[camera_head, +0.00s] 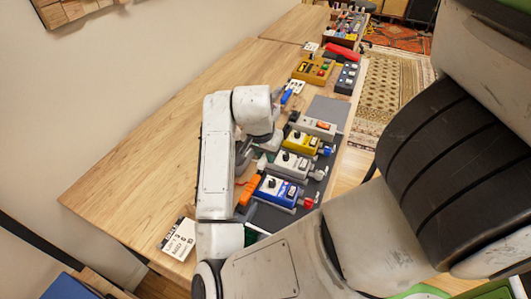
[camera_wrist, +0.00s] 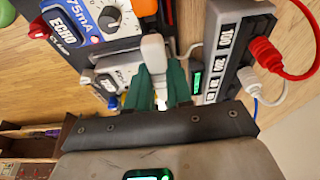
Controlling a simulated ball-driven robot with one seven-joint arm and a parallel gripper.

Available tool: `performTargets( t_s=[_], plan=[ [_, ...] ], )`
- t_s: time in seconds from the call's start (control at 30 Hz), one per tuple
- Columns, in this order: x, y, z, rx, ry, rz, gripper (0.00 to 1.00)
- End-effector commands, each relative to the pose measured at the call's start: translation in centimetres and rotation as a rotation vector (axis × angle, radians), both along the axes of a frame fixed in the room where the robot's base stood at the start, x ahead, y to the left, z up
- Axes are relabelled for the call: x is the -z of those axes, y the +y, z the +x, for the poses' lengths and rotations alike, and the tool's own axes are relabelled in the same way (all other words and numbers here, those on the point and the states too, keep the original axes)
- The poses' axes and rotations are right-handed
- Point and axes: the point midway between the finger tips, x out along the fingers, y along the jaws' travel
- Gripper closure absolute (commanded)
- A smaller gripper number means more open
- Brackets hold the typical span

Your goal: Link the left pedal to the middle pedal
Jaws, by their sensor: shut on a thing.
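A row of pedals stands on a dark board (camera_head: 274,217) on the table in the head view: a blue pedal (camera_head: 277,190) nearest, then a white one (camera_head: 289,164), a yellow one (camera_head: 300,142) and a grey one (camera_head: 315,126). In the wrist view, the blue pedal (camera_wrist: 85,22) is at upper left and a pale pedal (camera_wrist: 108,76) shows partly beside the fingers. My gripper (camera_wrist: 158,88) has its green fingers shut on a white plug (camera_wrist: 153,54), close to both. My arm mostly hides the gripper in the head view. I cannot tell whether the plug touches a socket.
A power strip (camera_wrist: 226,55) with red (camera_wrist: 265,52) and white (camera_wrist: 249,80) plugs lies right of the fingers in the wrist view. An orange piece (camera_head: 249,190) sits by the blue pedal. The table's left side (camera_head: 140,175) is mostly clear.

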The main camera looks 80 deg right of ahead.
Motion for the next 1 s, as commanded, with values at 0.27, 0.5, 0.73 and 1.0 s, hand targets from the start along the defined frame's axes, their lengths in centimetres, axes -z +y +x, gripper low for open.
performTargets(
  t_s=[0.27,0.5,0.73,1.0],
  plan=[
    [0.3,0.0,0.0,0.000,0.000,0.000,1.00],
    [0.9,0.0,0.0,0.000,0.000,0.000,1.00],
    [1.1,0.0,0.0,0.000,0.000,0.000,1.00],
    [1.1,0.0,0.0,0.000,0.000,0.000,1.00]
  ],
)
